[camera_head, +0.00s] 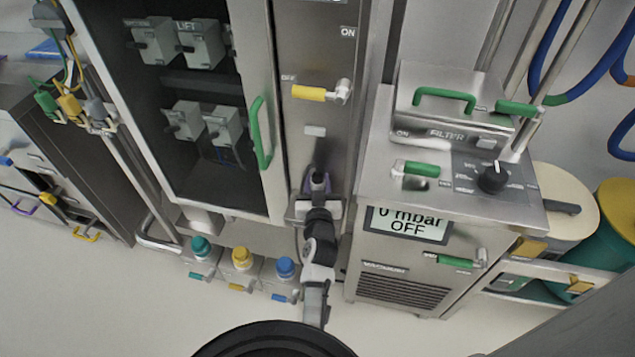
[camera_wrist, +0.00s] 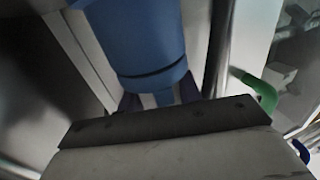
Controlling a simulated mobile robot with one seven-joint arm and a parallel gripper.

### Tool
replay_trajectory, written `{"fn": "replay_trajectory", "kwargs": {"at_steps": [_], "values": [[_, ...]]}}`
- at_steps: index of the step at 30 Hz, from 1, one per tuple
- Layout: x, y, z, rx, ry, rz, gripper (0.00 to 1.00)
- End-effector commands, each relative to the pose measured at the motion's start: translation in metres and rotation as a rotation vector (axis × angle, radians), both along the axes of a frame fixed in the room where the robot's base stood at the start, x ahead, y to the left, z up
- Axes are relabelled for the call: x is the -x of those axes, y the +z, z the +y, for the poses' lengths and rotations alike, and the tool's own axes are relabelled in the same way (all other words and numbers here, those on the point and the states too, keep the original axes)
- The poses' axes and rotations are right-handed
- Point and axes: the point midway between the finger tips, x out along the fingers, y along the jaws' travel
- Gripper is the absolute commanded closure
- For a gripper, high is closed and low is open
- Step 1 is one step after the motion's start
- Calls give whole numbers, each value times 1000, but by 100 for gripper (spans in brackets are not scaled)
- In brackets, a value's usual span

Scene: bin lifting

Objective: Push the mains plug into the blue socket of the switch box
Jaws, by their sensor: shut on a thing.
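My gripper (camera_head: 318,183) is at the lower part of the narrow steel switch box (camera_head: 318,60), below its yellow lever (camera_head: 312,93) marked ON and OFF. In the wrist view, a large blue cylindrical body with a dark ring, which looks like the mains plug (camera_wrist: 140,35), stands between my gripper's dark purple fingers (camera_wrist: 158,98). The gripper is shut on it. In the head view the plug cannot be made out behind the gripper. I cannot identify the blue socket in either view, nor tell whether the plug touches it.
A steel vacuum unit (camera_head: 400,275) stands close on the right, with a display reading 0 mbar OFF. An open cabinet with a green handle (camera_head: 260,133) is on the left. Several capped bottles (camera_head: 241,262) stand below it. Floor is clear at lower left.

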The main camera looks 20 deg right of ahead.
Motion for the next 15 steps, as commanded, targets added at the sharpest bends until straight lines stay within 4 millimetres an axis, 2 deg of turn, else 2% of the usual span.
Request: {"fn": "replay_trajectory", "kwargs": {"at_steps": [6, 7, 12, 15], "values": [[-3, -3, 0, -1, 4, 5, 96], [-3, -3, 0, -1, 4, 5, 62], [-3, -3, -1, -2, 3, 5, 40], [-2, -3, -2, -2, 0, 5, 40]]}}
